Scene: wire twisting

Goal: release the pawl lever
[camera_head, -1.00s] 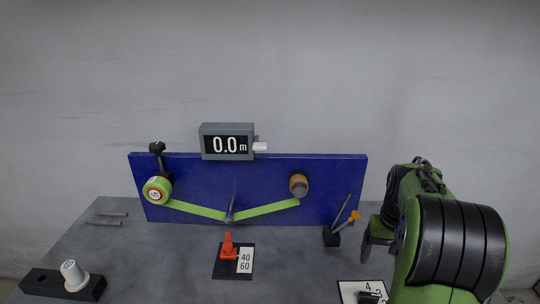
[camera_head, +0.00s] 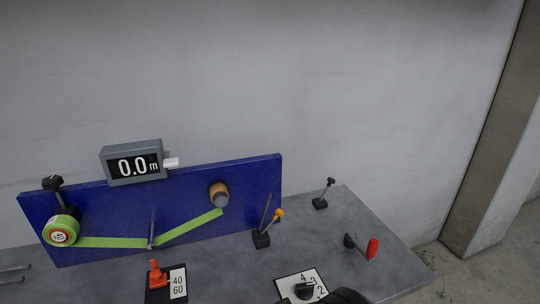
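Several levers are in view, and none carries a label naming it as the pawl lever. A lever with an orange tip (camera_head: 278,214) leans up and right from a small black block (camera_head: 261,240), beside a thin grey rod (camera_head: 266,210). A black-knobbed lever (camera_head: 326,188) stands on a small dark base further right. A red-handled crank (camera_head: 372,249) is at the right of the table. An orange-red lever (camera_head: 155,273) stands upright on a plate marked 40 and 60. My gripper is out of view; a dark rounded part of my arm shows at the bottom edge.
A blue panel (camera_head: 105,218) carries a green spool (camera_head: 61,231), green strip (camera_head: 110,242) and brown roller (camera_head: 218,194). A display (camera_head: 132,162) reads 0.0 m. A numbered dial (camera_head: 305,290) is at the front. The grey table (camera_head: 330,240) has clear room between the levers.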

